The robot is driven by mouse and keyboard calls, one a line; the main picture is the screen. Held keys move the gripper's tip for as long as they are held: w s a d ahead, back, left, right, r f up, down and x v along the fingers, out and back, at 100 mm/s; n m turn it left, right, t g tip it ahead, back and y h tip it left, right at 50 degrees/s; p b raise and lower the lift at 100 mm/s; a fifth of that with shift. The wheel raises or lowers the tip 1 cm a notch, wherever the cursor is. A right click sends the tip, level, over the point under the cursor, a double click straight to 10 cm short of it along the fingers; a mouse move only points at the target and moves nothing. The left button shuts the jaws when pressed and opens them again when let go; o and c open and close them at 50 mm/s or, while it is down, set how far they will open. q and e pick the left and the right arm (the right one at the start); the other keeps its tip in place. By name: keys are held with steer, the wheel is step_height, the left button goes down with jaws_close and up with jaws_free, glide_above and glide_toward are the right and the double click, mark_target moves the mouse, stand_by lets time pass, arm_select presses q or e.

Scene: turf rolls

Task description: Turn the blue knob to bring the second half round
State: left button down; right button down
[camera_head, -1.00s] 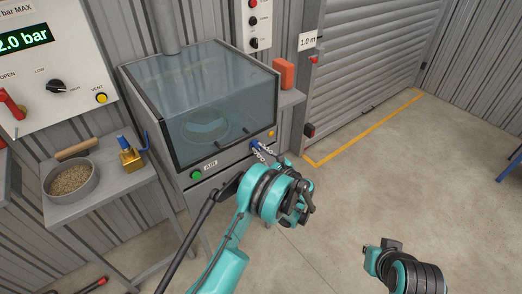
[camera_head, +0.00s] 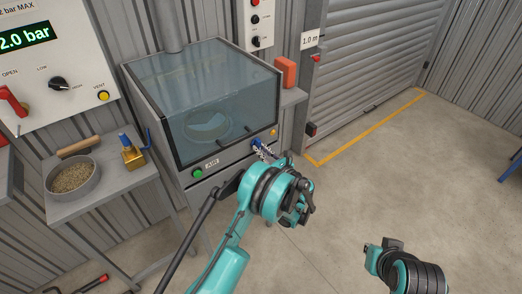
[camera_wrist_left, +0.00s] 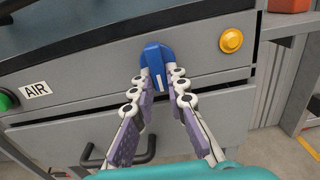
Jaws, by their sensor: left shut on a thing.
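The blue knob (camera_wrist_left: 157,62) sits on the grey front panel of the cabinet (camera_head: 215,100), and it also shows in the head view (camera_head: 256,143). My left gripper (camera_wrist_left: 158,78) is shut on the blue knob, one finger on each side. A pale line on the knob's face stands close to upright. Behind the cabinet's tinted window a round ring-like part (camera_head: 208,126) shows dimly; its details are hard to make out. My right gripper (camera_head: 377,252) is out over the floor at the lower right, apart from everything; its finger opening is not clear.
An amber button (camera_wrist_left: 231,41) is right of the knob, and a green button (camera_head: 197,173) is by the AIR label. A drawer handle (camera_wrist_left: 121,158) lies below. A side table (camera_head: 115,183) holds a pan of granules (camera_head: 72,180) and a brass valve (camera_head: 132,157).

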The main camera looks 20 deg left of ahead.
arm_select(q)
steer(key=c, duration=1.5)
jaws_free()
steer(key=shift+c, duration=0.2)
steer(key=shift+d, duration=0.1)
steer(key=v, duration=1.2)
